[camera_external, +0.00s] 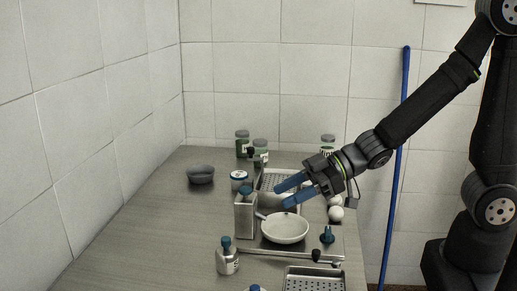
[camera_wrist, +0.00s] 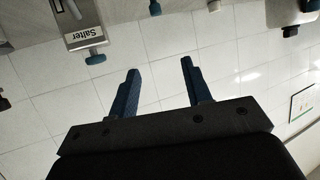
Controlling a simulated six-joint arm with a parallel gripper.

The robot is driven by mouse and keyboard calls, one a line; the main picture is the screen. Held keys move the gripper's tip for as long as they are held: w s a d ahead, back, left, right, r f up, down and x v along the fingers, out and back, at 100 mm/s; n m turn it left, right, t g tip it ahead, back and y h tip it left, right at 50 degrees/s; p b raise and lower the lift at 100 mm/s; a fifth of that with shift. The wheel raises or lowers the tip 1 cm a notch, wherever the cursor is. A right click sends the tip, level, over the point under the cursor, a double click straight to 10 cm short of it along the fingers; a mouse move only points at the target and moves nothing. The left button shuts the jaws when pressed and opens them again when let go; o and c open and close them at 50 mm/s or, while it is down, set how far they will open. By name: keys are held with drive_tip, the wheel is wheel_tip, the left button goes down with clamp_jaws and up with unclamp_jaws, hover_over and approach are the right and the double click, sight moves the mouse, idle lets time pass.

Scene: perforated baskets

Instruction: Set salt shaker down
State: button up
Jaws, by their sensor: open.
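My gripper (camera_external: 281,195) is open, with its two blue fingers spread above the pan area of the table. In the wrist view the fingers of my gripper (camera_wrist: 159,68) have nothing between them. A small bottle with a blue-green cap (camera_external: 228,258) stands upright at the front left; it may be the salt shaker, but its label is too small to read. A tall metal box with a blue knob (camera_external: 245,216) stands left of the fingers. In the wrist view a box labelled "Salter" (camera_wrist: 88,36) appears upside down at the upper left, apart from the fingers.
A white pan (camera_external: 285,229) lies below the gripper. A perforated basket (camera_external: 268,182) is behind it, and another perforated basket (camera_external: 313,282) is at the front. The left side of the table is clear.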

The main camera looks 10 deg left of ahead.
approach(219, 250)
drive_tip(key=a, duration=0.1)
drive_tip(key=s+a, duration=0.1)
drive_tip(key=a, duration=0.2)
drive_tip(key=shift+s+a+f, duration=0.1)
drive_tip(key=shift+s, duration=0.25)
drive_tip(key=shift+x, duration=2.6)
drive_tip(key=shift+s+f, duration=0.1)
drive_tip(key=shift+c, duration=0.3)
clamp_jaws()
